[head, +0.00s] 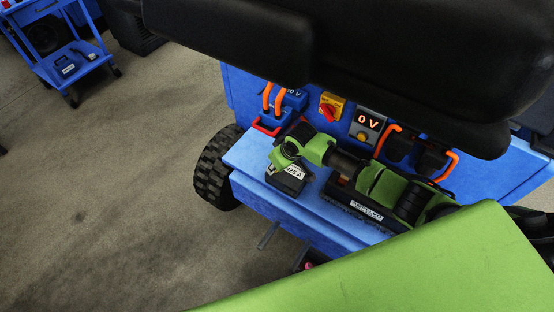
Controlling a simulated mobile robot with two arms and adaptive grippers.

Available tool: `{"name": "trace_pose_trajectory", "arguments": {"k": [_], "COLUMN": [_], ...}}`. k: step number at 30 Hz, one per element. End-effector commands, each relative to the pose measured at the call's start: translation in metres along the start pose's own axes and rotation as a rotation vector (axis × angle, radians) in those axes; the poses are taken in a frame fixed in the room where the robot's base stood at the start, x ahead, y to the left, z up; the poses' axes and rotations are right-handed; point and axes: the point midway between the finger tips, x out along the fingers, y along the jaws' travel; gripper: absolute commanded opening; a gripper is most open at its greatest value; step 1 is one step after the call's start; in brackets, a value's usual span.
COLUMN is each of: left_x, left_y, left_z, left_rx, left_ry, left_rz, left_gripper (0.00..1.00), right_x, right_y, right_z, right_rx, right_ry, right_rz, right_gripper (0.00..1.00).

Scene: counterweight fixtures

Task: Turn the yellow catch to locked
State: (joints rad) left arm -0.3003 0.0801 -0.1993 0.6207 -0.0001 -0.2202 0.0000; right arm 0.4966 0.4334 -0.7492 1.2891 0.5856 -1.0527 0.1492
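I cannot make out a yellow catch for certain. A yellow plate with a red knob (331,107) is on the blue panel (252,103) of a vehicle or machine. The knob is too small for its setting to be read surely. Large dark shapes at the top hide the upper part of the panel.
A green surface (430,265) fills the lower right. A blue cart (75,66) stands far left; floor between is clear.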

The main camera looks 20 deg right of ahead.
Motion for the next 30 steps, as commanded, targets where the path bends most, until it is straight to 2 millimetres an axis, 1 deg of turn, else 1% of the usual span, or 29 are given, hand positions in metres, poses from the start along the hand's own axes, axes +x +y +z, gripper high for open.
{"name": "trace_pose_trajectory", "arguments": {"k": [1,3,12,16,21,30], "left_x": [-0.015,-0.023,-0.049,-0.055,-0.057,-0.050], "left_y": [0.000,0.000,-0.001,-0.001,0.000,0.000], "left_z": [-0.001,-0.002,-0.004,-0.005,-0.005,-0.004], "left_rx": [0.000,0.000,0.000,0.000,0.001,0.001], "left_ry": [0.000,0.000,0.000,0.000,0.000,0.000], "left_rz": [0.000,0.000,0.000,0.001,0.001,0.001], "left_gripper": [0.00,0.00,0.00,0.00,0.00,0.00], "right_x": [-0.006,-0.006,-0.003,-0.001,0.001,0.004], "right_y": [-0.004,-0.004,-0.007,-0.008,-0.009,-0.011], "right_z": [-0.001,-0.002,-0.001,-0.002,-0.002,-0.004], "right_rx": [0.042,0.105,0.369,0.484,0.633,0.887], "right_ry": [-0.004,-0.004,-0.004,-0.004,-0.004,-0.003], "right_rz": [0.013,0.039,0.149,0.196,0.257,0.364], "right_gripper": [0.02,0.02,0.02,0.02,0.02,0.02]}}
